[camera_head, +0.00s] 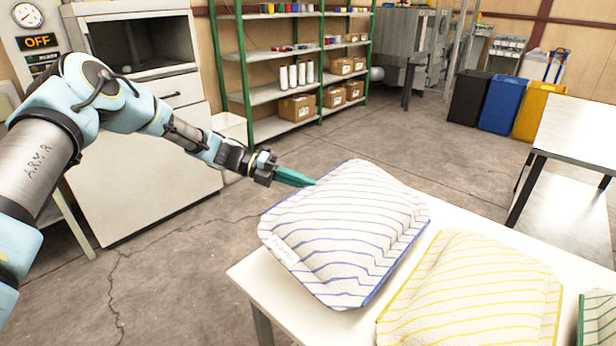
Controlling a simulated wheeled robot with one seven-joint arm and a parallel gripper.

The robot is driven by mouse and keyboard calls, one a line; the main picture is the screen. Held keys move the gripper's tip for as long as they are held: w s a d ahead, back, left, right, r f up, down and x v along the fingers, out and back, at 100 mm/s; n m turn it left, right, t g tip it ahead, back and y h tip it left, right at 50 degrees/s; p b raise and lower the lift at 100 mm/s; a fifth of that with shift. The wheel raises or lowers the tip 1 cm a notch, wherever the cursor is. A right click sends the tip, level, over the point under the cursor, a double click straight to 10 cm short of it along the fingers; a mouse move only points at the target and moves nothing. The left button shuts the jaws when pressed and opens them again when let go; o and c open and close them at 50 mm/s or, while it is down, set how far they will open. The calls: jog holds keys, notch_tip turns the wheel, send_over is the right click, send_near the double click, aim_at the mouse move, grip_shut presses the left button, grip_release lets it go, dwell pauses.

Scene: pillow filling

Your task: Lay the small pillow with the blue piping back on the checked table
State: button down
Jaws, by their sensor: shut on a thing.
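The small pillow with blue piping (345,232) is white with blue stripes and has a pale label near its left corner. My gripper (305,181) has teal fingers shut on the pillow's upper left edge. The pillow is over the near left end of a white table (262,290), and its left side sticks out past the table edge. I cannot tell whether its underside touches the table. The visible part of this table looks plain white, with no checks showing.
A yellow-striped pillow (480,295) lies close to the right on the same table, with part of a green-piped one (598,318) beyond. Another white-topped table (580,140) stands at right. Shelving (270,95), bins (500,103) and a white cabinet (150,190) stand behind open floor.

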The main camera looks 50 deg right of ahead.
jog(key=f+g+b, duration=0.1)
jog(key=f+b, duration=0.1)
jog(key=w+f+n+b, duration=0.1)
jog(key=f+b, duration=0.1)
jog(key=f, duration=0.1)
jog(key=f+g+h+b, duration=0.1)
jog(key=f+b, duration=0.1)
jog(key=f, duration=0.1)
jog(key=shift+w+f+g+b, duration=0.2)
jog(key=shift+g+b, duration=0.1)
jog(key=shift+b, duration=0.1)
jog(key=shift+r, duration=0.1)
jog(key=shift+c, duration=0.8)
grip_release()
jog(key=b+v, duration=0.2)
jog(key=v, duration=0.7)
jog(key=shift+b, duration=0.4)
jog(key=shift+a, duration=0.1)
